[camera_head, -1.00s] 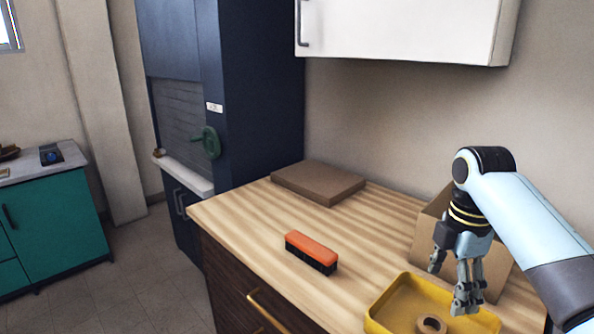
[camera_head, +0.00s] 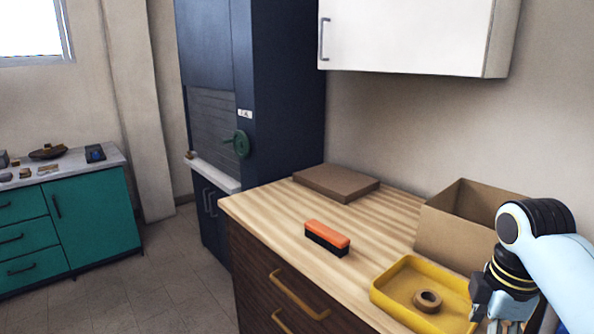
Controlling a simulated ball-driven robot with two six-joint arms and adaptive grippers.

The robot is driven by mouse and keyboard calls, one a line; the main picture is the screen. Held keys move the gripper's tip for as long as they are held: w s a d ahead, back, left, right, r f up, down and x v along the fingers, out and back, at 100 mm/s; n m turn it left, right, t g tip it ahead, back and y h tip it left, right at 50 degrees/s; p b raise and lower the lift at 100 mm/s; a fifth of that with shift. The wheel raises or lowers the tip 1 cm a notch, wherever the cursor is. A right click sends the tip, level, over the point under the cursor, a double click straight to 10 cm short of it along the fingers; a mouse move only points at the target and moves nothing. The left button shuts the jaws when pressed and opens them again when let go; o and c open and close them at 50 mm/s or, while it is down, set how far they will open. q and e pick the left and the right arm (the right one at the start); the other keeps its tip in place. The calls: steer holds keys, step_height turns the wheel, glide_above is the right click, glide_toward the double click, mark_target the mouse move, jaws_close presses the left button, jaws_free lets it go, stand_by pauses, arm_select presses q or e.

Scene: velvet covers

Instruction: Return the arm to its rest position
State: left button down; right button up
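My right arm comes in from the right edge, and its gripper (camera_head: 496,318) hangs low at the bottom right, beside the right end of the yellow tray (camera_head: 392,270). The fingers are partly cut off by the picture's lower edge, so I cannot tell whether they are open or shut. My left gripper does not show.
A brown ring (camera_head: 427,301) lies in the yellow tray. An orange-topped brush (camera_head: 328,236) and a flat brown box (camera_head: 336,182) lie on the wooden counter (camera_head: 277,208). An open cardboard box (camera_head: 447,238) stands behind the tray. A white cupboard (camera_head: 415,35) hangs above.

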steer(key=s+a+r+m+t, duration=0.1)
steer(key=s+r+m, duration=0.1)
steer(key=s+m, duration=0.7)
steer(key=s+a+r+m+t, duration=0.2)
steer(key=s+m, duration=0.3)
steer(key=s, duration=0.8)
step_height(320, 180, down, 35)
steer(key=s+d+g+b, duration=0.2)
steer(key=d+b, duration=0.1)
steer(key=b, duration=0.6)
arm_select(q)
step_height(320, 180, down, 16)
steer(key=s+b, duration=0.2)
steer(key=b, duration=0.5)
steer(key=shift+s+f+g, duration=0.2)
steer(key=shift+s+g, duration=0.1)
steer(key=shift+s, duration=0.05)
arm_select(e)
steer(key=s+f, duration=0.9)
steer(key=f, duration=0.2)
steer(key=s+f, duration=0.9)
steer(key=f, duration=0.3)
steer(key=shift+s+d+f+m+g, duration=0.2)
steer(key=shift+s+d+m+g, duration=0.1)
steer(key=shift+d+g, duration=0.15)
